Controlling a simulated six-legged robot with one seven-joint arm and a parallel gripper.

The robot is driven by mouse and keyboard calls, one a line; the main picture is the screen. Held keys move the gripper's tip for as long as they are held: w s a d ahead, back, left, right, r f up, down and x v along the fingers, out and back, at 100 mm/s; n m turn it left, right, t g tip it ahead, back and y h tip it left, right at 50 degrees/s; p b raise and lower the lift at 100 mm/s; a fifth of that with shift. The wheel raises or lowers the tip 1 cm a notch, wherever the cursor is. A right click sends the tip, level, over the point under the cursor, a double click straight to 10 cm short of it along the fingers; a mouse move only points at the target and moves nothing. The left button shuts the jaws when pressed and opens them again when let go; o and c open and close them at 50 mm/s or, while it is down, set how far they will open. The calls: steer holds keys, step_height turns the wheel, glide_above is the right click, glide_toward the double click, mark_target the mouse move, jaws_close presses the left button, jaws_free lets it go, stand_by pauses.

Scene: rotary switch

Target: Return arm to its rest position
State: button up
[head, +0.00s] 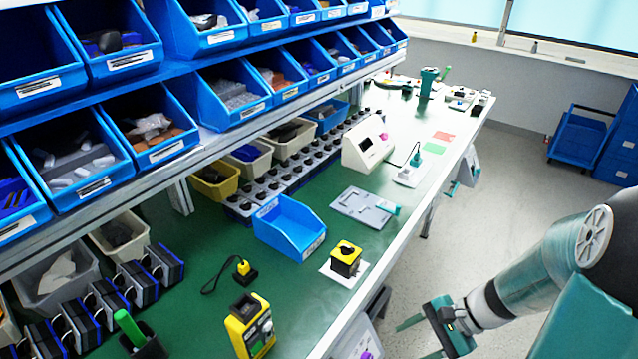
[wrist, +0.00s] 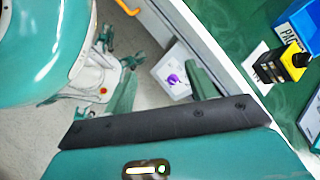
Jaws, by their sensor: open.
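My gripper (head: 418,340) is at the lower right of the head view, beyond the bench edge, over the floor side. It is apart from the switch. In the wrist view, the two teal fingers of my gripper (wrist: 160,84) stand apart with nothing held between them.
The green bench (head: 215,290) carries a blue bin (head: 288,228), a yellow device (head: 250,325) and a white instrument (head: 367,145). Blue shelf bins line the upper left. A white box with a purple knob (wrist: 175,80) sits below the bench edge. Open floor (head: 500,200) lies right.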

steer(key=s+a+r+n+t+h, duration=0.2)
steer(key=r+n+h, duration=0.2)
steer(key=r, duration=0.6)
steer(key=s+a+r+n+t+h, duration=0.2)
steer(key=r+n+t+h, duration=0.1)
steer(key=r+n, duration=0.5)
step_height(320, 180, up, 4)
steer(key=shift+f+t+h, duration=0.2)
steer(key=shift+t+h, duration=0.1)
steer(key=shift+h, duration=0.5)
steer(key=shift+s, duration=0.15)
